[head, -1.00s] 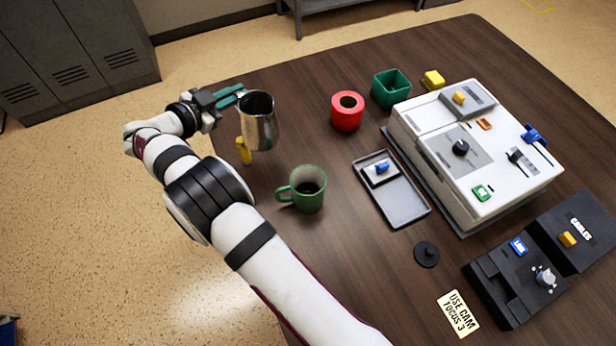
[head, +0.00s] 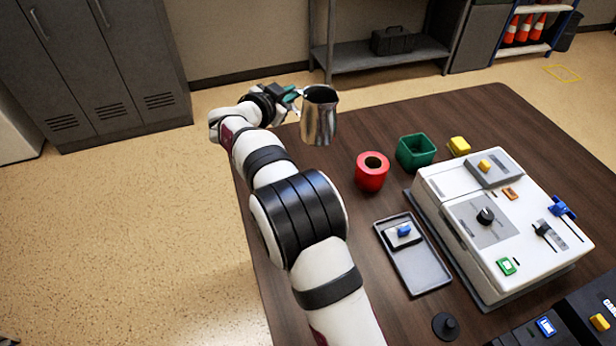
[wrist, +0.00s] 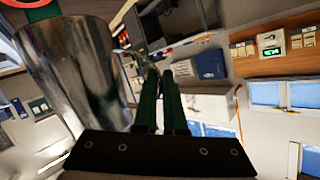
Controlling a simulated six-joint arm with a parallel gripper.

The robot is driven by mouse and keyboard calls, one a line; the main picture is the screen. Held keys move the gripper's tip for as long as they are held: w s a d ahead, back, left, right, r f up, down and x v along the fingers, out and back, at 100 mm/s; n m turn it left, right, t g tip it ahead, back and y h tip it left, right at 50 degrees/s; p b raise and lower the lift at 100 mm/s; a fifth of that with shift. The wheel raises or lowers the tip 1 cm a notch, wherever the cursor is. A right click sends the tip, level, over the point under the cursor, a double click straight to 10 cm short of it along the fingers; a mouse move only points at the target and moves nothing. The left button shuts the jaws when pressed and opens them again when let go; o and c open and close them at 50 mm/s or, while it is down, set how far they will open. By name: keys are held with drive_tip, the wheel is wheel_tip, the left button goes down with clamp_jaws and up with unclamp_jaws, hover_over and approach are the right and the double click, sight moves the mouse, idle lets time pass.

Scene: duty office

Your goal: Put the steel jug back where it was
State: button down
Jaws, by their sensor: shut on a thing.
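The steel jug (head: 319,118) is upright in the head view, beyond the arm near the table's far left corner. It looks held above the table, though its exact height is hard to tell. My gripper (head: 293,97) is shut on the jug at its left side, where the handle is. In the wrist view, the jug (wrist: 75,75) fills the left side, and the green fingers of my gripper (wrist: 160,95) are close together beside it. The pinched part of the handle is mostly hidden.
A red round container (head: 372,174), a green square bin (head: 416,152) and a yellow block (head: 459,146) stand right of the jug. A grey tray (head: 428,272) lies beside a white machine (head: 510,215). Bare tabletop lies between the jug and red container.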

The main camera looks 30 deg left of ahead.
sight(323, 138)
drive_tip(key=shift+w+d+f+n+g+y, duration=0.2)
drive_tip(key=shift+w+d+n+g+y, duration=0.25)
drive_tip(key=shift+n+y, duration=0.9)
drive_tip(key=shift+w+d+f+n+g+y, duration=0.2)
drive_tip(key=shift+w+n+g+y, duration=0.45)
drive_tip(key=shift+n+y, duration=0.75)
drive_tip(key=shift+w+d+f+n+g+y, duration=0.15)
drive_tip(key=shift+w+d+n+g+y, duration=0.3)
drive_tip(key=shift+n+y, duration=0.9)
drive_tip(key=s+d+f+n+g+y, duration=0.1)
drive_tip(key=d+f, duration=0.1)
drive_tip(key=s+d+f+n+g+y, duration=0.1)
drive_tip(key=d+f, duration=0.1)
drive_tip(key=f, duration=0.1)
drive_tip(key=s+d+f+g+y, duration=0.1)
drive_tip(key=d+f, duration=0.1)
drive_tip(key=f, duration=0.1)
drive_tip(key=shift+s+f+n, duration=0.1)
drive_tip(key=shift+s+n, duration=0.1)
drive_tip(key=shift+n, duration=0.2)
drive_tip(key=shift+s+d+f+n, duration=0.1)
drive_tip(key=shift+n, duration=0.4)
drive_tip(key=a+f, duration=0.3)
drive_tip(key=s+a+f, duration=0.1)
drive_tip(key=a+f, duration=0.3)
drive_tip(key=s+a+f, duration=0.1)
drive_tip(key=a+f, duration=0.3)
drive_tip(key=shift+s+a, duration=0.1)
drive_tip(key=shift+a, duration=0.1)
